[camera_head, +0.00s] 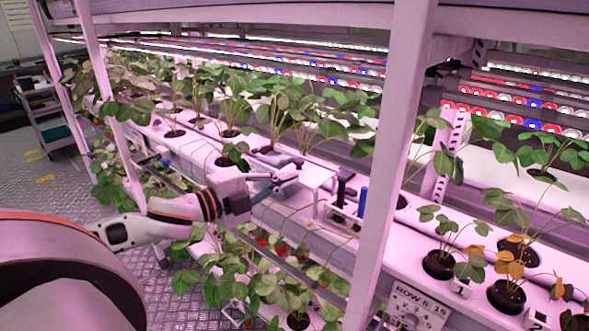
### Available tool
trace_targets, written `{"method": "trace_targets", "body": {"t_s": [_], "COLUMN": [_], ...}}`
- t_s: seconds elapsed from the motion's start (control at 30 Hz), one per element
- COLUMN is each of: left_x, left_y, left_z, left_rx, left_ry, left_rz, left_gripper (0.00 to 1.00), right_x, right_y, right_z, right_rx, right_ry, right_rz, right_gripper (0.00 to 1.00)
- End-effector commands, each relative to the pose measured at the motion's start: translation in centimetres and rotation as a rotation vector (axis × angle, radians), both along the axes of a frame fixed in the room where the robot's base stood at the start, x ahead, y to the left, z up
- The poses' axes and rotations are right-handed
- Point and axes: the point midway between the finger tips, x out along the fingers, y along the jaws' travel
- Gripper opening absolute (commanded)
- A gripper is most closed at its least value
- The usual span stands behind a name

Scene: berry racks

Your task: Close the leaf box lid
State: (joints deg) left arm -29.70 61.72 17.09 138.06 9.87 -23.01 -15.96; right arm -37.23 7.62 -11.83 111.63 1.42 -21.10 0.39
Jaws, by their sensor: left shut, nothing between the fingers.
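My left gripper (287,176) reaches in from the left over the edge of the planted rack. Its fingers are shut with nothing between them. Just right of the fingertips stands a small white box-like piece (318,177) on the rack, probably the leaf box or its raised lid; I cannot tell which. Whether the fingertips touch it is unclear. A dark upright tool-like thing (344,184) and a small blue item (362,201) stand beside it. My right gripper is not in view.
Strawberry plants (275,115) in dark pots fill the white rack troughs. A white rack post (392,150) stands right of the box. A sign reading ROW (415,307) hangs at the lower right. Red berries hang below the rack edge. A cart (45,115) stands far left on open floor.

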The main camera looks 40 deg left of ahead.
Motion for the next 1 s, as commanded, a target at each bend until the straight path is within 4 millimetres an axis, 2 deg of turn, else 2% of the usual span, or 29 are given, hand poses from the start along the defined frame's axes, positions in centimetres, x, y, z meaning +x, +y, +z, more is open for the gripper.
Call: {"method": "trace_targets", "body": {"t_s": [0.5,0.73,1.0], "left_x": [4.0,5.5,6.0], "left_y": [-1.2,1.4,2.2], "left_z": [0.0,-0.8,-1.0], "left_rx": [0.001,0.003,0.002], "left_ry": [-0.003,0.002,0.0], "left_rz": [0.001,0.002,0.001], "left_gripper": [0.0,0.0,0.0], "right_x": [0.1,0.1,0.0], "right_y": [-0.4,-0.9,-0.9], "right_z": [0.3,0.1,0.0], "right_rx": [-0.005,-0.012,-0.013], "right_ry": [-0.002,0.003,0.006], "right_rz": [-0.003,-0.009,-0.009], "right_gripper": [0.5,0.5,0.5]}}
